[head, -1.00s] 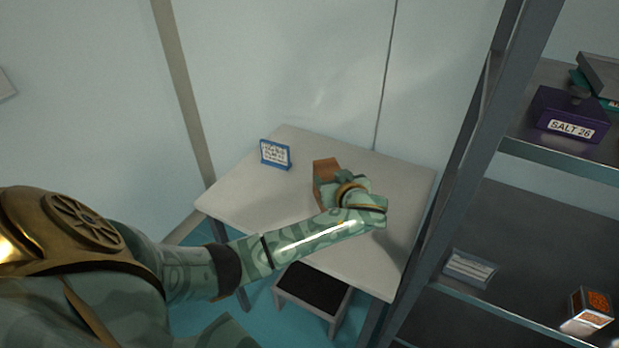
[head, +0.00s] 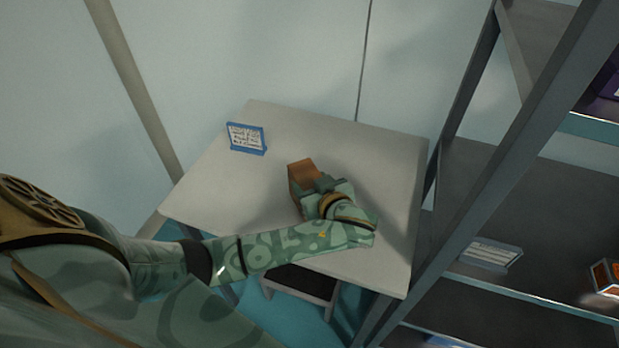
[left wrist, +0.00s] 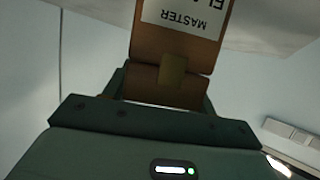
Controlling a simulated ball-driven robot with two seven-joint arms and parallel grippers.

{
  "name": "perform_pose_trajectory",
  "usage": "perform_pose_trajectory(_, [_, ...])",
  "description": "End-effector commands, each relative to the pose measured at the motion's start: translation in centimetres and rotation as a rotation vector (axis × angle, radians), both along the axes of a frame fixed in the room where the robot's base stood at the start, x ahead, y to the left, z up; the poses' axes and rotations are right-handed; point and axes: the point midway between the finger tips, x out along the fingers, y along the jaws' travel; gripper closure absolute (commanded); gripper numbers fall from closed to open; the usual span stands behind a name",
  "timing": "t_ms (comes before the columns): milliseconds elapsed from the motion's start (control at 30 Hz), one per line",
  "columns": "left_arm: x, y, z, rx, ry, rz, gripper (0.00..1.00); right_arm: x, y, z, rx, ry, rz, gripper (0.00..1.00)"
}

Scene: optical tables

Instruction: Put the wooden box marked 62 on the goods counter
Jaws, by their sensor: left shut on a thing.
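My left gripper (head: 320,186) is over the pale counter (head: 215,190) and shut on a brown wooden box (head: 301,172). The box's near side is hidden behind the gripper. I cannot tell whether its underside touches the counter top. In the left wrist view the box (left wrist: 172,52) sits between the fingers (left wrist: 166,88). Its white label is upside down and cut off by the frame; "MASTER" can be read, and no 62 shows. My right gripper is not in view.
A blue-framed sign (head: 246,138) stands at the counter's back left. Much of the counter top is bare. A dark metal shelf rack (head: 500,200) is close on the right, with a label holder (head: 491,254) and an orange-marked box (head: 606,277). A low stool (head: 300,283) is below the counter.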

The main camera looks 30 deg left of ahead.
Motion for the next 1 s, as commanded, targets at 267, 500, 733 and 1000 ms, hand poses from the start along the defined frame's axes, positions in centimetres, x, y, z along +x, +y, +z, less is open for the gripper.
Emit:
perform_pose_trajectory(267, [0.0,0.1,-0.1,0.002,0.000,0.001,0.24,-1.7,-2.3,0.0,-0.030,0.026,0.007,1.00])
perform_pose_trajectory(500, [0.1,0.1,-0.1,0.003,0.000,0.001,0.22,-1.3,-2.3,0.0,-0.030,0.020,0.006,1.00])
perform_pose_trajectory(733, [-0.8,-1.4,0.8,-0.002,0.000,-0.001,0.22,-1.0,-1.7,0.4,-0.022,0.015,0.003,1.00])
perform_pose_trajectory(1000, [-3.9,-6.4,3.2,-0.003,0.001,0.001,0.22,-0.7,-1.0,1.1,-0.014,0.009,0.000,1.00])
